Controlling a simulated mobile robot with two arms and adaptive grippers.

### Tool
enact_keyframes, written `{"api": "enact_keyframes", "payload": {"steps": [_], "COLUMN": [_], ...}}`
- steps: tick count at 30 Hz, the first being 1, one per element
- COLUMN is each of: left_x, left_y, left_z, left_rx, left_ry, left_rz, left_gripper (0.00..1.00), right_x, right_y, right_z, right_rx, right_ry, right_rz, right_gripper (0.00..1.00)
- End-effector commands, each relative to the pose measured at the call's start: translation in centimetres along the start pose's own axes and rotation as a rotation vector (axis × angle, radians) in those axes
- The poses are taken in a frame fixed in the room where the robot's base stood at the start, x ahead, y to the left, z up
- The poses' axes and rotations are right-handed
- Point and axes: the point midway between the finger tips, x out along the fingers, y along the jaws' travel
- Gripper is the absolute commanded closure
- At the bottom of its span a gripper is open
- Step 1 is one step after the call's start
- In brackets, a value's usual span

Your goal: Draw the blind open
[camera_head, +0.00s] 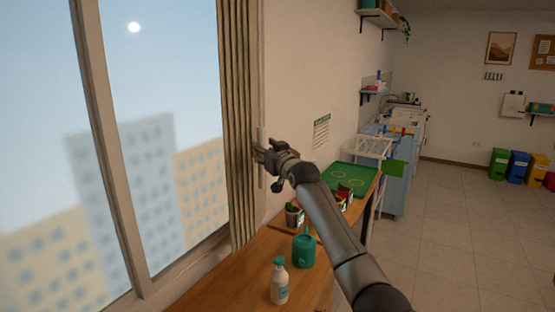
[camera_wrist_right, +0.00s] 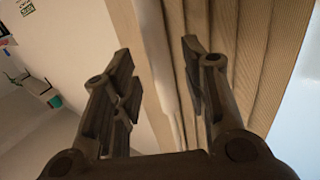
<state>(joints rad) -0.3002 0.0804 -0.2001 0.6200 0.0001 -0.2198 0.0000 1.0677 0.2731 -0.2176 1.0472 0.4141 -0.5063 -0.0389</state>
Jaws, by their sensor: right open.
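The blind (camera_head: 237,120) is a beige pleated vertical blind. It is gathered in a narrow stack at the right side of the window (camera_head: 160,100), and most of the glass is uncovered. A pale upright handle bar (camera_head: 262,158) runs along the blind's right edge. My right gripper (camera_head: 262,155) is at this bar. In the right wrist view my right gripper (camera_wrist_right: 158,75) is open, with the blind's edge bar (camera_wrist_right: 170,70) between its fingers and the pleats (camera_wrist_right: 235,50) behind. I cannot tell whether the fingers touch it. My left gripper is not in view.
A wooden counter (camera_head: 262,265) below the window holds a white pump bottle (camera_head: 279,283), a teal watering can (camera_head: 304,250), small potted plants (camera_head: 294,214) and a green mat (camera_head: 350,179). Bins (camera_head: 516,166) stand at the far right. The tiled floor (camera_head: 460,230) at right is clear.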

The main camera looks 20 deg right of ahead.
Motion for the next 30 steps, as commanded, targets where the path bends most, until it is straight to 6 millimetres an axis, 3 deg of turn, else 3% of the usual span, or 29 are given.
{"api": "enact_keyframes", "payload": {"steps": [18, 30], "left_x": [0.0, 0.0], "left_y": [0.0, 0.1], "left_z": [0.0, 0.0], "left_rx": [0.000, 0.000], "left_ry": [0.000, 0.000], "left_rz": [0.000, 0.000], "left_gripper": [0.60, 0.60], "right_x": [-7.2, -8.8], "right_y": [0.1, 0.1], "right_z": [0.2, 0.1], "right_rx": [-0.001, 0.000], "right_ry": [-0.002, -0.001], "right_rz": [0.000, 0.001], "right_gripper": [0.59, 0.59]}}
